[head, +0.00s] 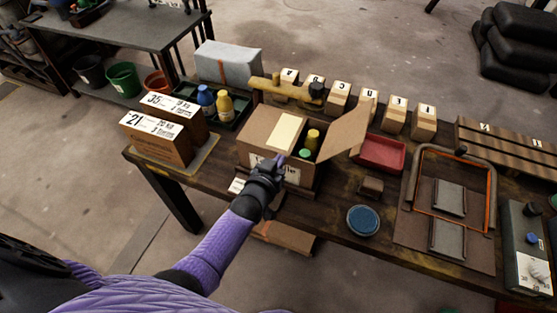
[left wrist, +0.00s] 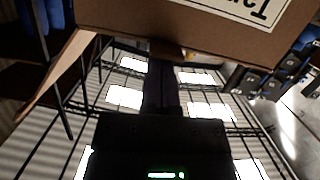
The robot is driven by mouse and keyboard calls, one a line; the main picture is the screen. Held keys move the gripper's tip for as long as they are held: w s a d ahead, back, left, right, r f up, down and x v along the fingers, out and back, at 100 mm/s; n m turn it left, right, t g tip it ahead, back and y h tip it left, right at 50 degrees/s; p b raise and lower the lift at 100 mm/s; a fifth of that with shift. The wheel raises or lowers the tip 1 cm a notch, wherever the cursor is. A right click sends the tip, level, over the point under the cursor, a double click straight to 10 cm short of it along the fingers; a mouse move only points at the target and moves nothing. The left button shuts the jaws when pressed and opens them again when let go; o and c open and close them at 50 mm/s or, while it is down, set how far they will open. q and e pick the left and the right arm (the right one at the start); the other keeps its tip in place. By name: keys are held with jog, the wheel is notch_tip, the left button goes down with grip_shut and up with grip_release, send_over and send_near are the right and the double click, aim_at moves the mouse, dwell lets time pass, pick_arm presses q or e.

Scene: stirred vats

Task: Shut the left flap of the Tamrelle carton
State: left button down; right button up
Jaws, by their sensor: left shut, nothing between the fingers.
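The Tamrelle carton (head: 244,157) stands open-topped on the wooden table, with a partly hidden label on its front. Its left flap (head: 265,125), bearing a cream patch, lies inward over the left part of the opening; whether it is fully flat I cannot tell. The right flap (head: 347,132) sticks up and outward. Yellow and green-topped containers (head: 309,143) show in the opening. My left gripper (head: 281,160) is shut and empty at the carton's front upper edge; contact is unclear. In the left wrist view the carton (left wrist: 170,25) fills the top, above the gripper fingers (left wrist: 163,75). My right gripper is out of view.
Brown boxes (head: 158,145) and a tray with blue and yellow bottles (head: 224,104) stand left of the carton. Lettered blocks (head: 338,97) line the back. A red tray (head: 380,153), small brown block (head: 371,187) and blue round tin (head: 362,220) lie right of it.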

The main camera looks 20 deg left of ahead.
pick_arm(q)
jog(key=s+r+p, duration=0.6)
jog(key=s+p, duration=0.1)
jog(key=s, duration=0.3)
jog(key=s+f+g+b, duration=0.2)
jog(key=s+f, duration=0.2)
jog(key=f, duration=0.3)
jog(key=s+f+m+g+b, duration=0.1)
jog(key=s+f+g+b, duration=0.2)
jog(key=f, duration=0.4)
jog(key=s+f+g+b, duration=0.1)
jog(key=s+f+g, duration=0.1)
jog(key=s+f, duration=0.4)
jog(key=s+a+f+m+g+b, duration=0.1)
jog(key=s+f+g+b, duration=0.1)
jog(key=s+f, duration=0.4)
jog(key=s+a+f+m+g+y+b, duration=0.1)
jog(key=s+f+g, duration=0.4)
jog(key=s, duration=0.8)
jog(key=shift+s+a+f+g+b, duration=0.35)
jog(key=shift+f+b, duration=0.3)
jog(key=shift+f, duration=0.25)
jog(key=shift+w, duration=0.1)
